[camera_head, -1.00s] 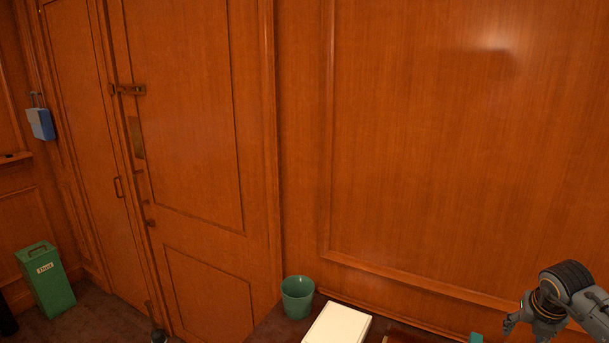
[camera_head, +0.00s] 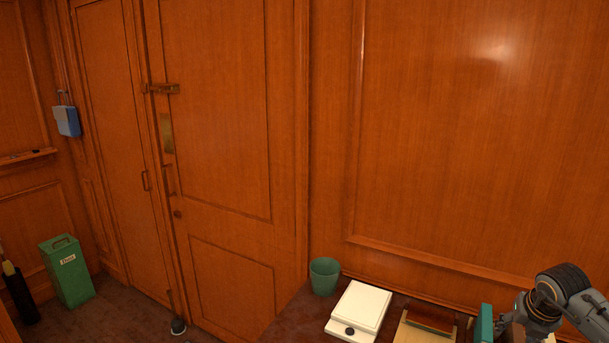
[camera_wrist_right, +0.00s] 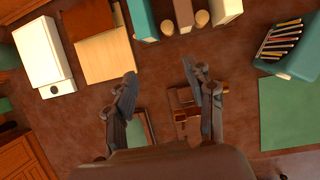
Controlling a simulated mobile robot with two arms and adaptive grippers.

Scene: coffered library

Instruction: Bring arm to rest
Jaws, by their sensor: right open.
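My right arm comes in at the lower right of the head view, with its gripper (camera_head: 518,330) partly cut off by the bottom edge. In the right wrist view my right gripper (camera_wrist_right: 160,90) is open, its two fingers well apart. Nothing is between the fingertips. It is over a brown desk top (camera_wrist_right: 225,90), and some brown and green items lie under or behind the fingers, partly hidden. My left gripper is not in view.
A white box-like device (camera_head: 361,308), a green cup (camera_head: 324,276) and a wooden board (camera_head: 420,333) stand on the desk. The wrist view shows a teal holder of pencils (camera_wrist_right: 295,62) and a green mat (camera_wrist_right: 290,110). A green bin (camera_head: 68,275) stands by the wooden door (camera_head: 225,160).

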